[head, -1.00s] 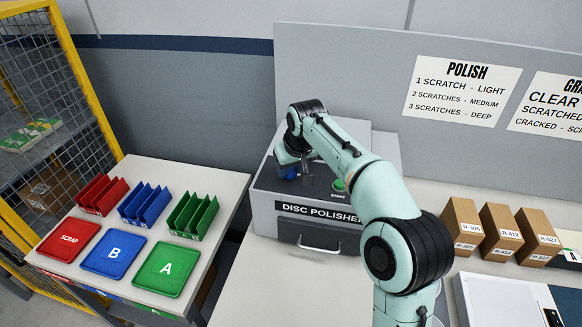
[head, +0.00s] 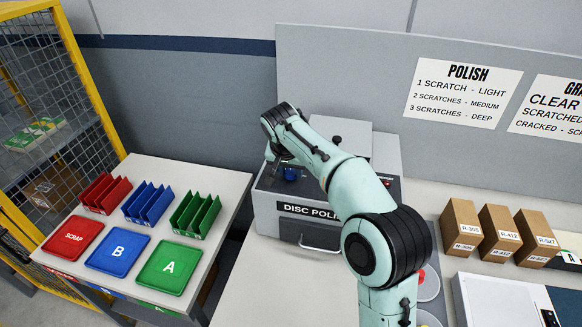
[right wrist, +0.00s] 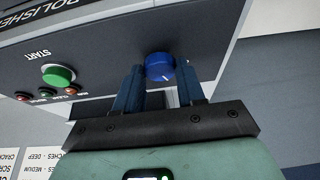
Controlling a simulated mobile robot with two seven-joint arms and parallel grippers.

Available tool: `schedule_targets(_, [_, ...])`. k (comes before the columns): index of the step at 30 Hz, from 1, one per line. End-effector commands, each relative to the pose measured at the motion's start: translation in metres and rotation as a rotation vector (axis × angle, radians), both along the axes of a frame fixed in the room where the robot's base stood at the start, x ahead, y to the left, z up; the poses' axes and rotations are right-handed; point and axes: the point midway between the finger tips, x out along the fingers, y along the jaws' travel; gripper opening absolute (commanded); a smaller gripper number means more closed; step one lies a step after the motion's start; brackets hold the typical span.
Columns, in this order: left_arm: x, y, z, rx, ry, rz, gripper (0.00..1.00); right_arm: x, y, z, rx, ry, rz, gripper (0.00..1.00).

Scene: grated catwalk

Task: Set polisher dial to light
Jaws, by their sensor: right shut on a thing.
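The grey disc polisher (head: 268,218) stands against the back wall panel. Its blue dial (head: 290,174) sits on the sloped front panel and also shows in the right wrist view (right wrist: 159,66), with a short white pointer mark on its rim. Setting labels around the dial are not readable. My right gripper (right wrist: 161,80) is shut on the dial, one finger on each side. In the head view the forearm covers part of the polisher front. The green START button (right wrist: 58,75) shows in the right wrist view. My left gripper is not in view.
A sign (head: 462,92) reads "1 scratch - light". A side table at left holds red, blue and green trays (head: 170,263) and racks (head: 195,213). Several brown boxes (head: 497,237) stand at right. A yellow-framed cage (head: 88,95) stands far left.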

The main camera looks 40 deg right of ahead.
Motion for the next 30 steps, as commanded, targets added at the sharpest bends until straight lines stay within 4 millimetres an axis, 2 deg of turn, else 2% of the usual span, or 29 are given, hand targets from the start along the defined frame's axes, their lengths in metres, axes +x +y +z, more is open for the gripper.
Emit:
schedule_targets(19, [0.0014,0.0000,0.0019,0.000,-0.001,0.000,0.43,0.0003,0.0007,-0.0006,0.002,0.000,-0.055,0.08])
schedule_targets(20, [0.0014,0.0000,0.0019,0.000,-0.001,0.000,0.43,0.0003,0.0007,-0.0006,0.002,0.000,-0.055,0.49])
schedule_targets(21, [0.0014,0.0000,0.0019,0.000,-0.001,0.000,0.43,0.0003,0.0007,-0.0006,0.002,0.000,-0.055,0.62])
schedule_targets(22, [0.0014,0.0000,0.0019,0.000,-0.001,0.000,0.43,0.0004,0.0006,-0.0005,0.002,0.000,-0.055,0.64])
schedule_targets(30, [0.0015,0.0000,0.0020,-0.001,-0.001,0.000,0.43,0.0003,0.0006,0.0002,0.001,0.000,-0.054,0.64])
